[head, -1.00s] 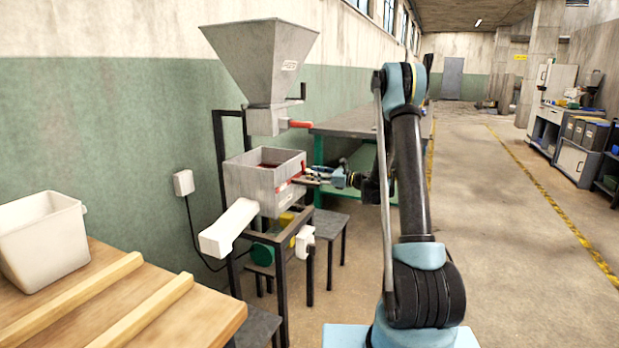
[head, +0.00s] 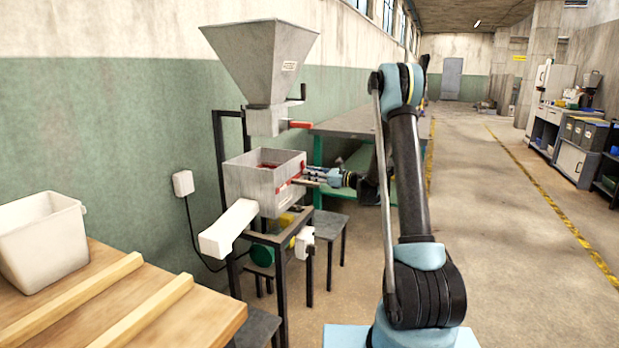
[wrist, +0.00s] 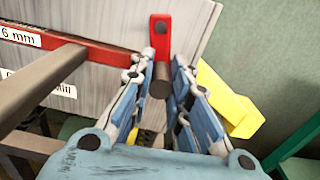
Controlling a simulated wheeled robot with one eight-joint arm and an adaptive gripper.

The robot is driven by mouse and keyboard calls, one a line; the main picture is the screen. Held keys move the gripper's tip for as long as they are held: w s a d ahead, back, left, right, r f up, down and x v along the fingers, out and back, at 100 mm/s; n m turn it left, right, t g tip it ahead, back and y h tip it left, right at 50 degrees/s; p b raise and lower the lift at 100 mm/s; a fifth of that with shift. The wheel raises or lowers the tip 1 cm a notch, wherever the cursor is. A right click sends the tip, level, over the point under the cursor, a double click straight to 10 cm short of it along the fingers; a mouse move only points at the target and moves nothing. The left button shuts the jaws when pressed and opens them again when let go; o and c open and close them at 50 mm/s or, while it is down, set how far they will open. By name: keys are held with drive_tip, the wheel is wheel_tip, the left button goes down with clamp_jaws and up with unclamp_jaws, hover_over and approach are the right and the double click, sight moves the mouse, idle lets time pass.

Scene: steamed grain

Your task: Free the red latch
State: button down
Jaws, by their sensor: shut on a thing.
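The red latch (wrist: 160,33) shows upright at the top centre of the wrist view, against the grey metal wall of the mill box (wrist: 110,60). A dark round pin sits near its top, and a short brown peg (wrist: 160,82) sticks out from its lower part toward me. My gripper (wrist: 160,72) is shut on this peg, one blue-padded finger on each side. In the head view my gripper (head: 312,176) reaches the box (head: 252,186) from its right side. The latch is too small there to make out clearly.
A red bar (wrist: 75,50) with a "6 mm" label and a brown rod lie left of my fingers. A yellow part (wrist: 228,105) is close on the right. A hopper (head: 262,60) stands above the box. A white chute (head: 228,228) and stools flank the stand.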

drive_tip(key=w+d+r+n, duration=0.2)
drive_tip(key=w+r+n, duration=0.2)
drive_tip(key=n, duration=1.1)
drive_tip(key=shift+r, duration=0.2)
idle(0.4)
drive_tip(key=c, duration=1.5)
unclamp_jaws()
drive_tip(key=shift+s+d, duration=0.1)
drive_tip(key=shift+s, duration=0.1)
drive_tip(key=v, duration=1.1)
drive_tip(key=shift+s+d, duration=0.1)
drive_tip(key=shift+d, duration=0.3)
